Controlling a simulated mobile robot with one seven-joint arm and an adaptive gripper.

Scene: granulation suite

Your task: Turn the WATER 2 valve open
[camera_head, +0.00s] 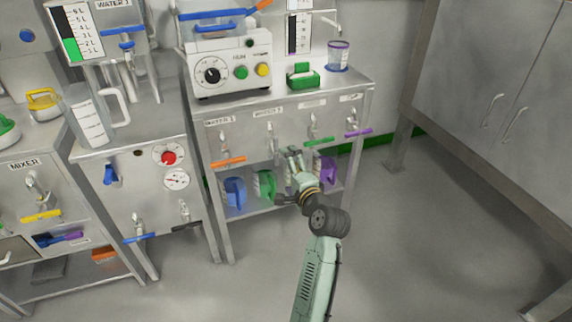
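A row of small taps with labels above them runs along the front of the steel bench. The second label (268,111) seems to read WATER 2, but it is too small to be sure. Its metal tap (270,132) hangs below it, and I cannot make out a coloured handle on it. My gripper (291,153) is in front of the bench, just below and right of this tap in the picture. Whether it touches anything cannot be told. Its fingers are too small to show if they are open or shut.
Neighbouring taps have orange (228,161), green (312,140) and purple (358,132) handles. Blue (235,191), green (266,184) and purple (327,170) jugs stand on the shelf below. A control box (225,68) sits on top. The floor right of my arm is clear.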

